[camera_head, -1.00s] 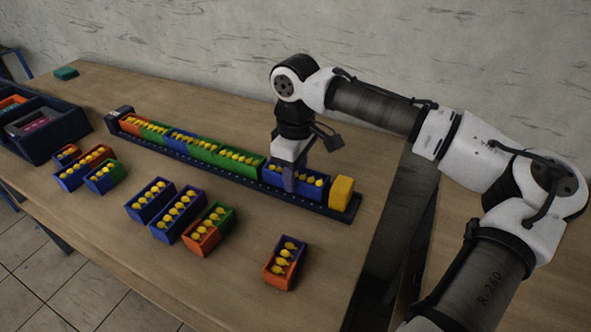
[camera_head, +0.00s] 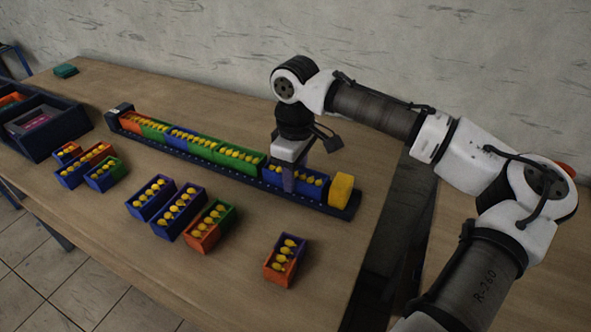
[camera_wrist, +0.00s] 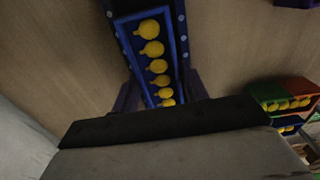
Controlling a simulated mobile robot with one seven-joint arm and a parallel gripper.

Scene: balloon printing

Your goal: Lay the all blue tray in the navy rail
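The all blue tray (camera_head: 310,189), with a row of yellow balloons in it, sits at the right part of the navy rail (camera_head: 223,173). It appears to be down in the rail's channel and in line with it. In the wrist view the blue tray (camera_wrist: 174,50) runs between my fingers, with the dotted rail edges (camera_wrist: 125,38) on both sides. My gripper (camera_head: 290,185) points down over the tray's left part, one finger on each side. The finger tips are hidden, and whether they press on the tray cannot be told.
A yellow block (camera_head: 341,189) stands at the rail's right end. Several coloured trays fill the rail to the left of my gripper. An orange-and-purple tray (camera_head: 273,272) and other trays (camera_head: 165,229) stand in front. A dark crate (camera_head: 50,140) is at the left. The table's front right is mostly clear.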

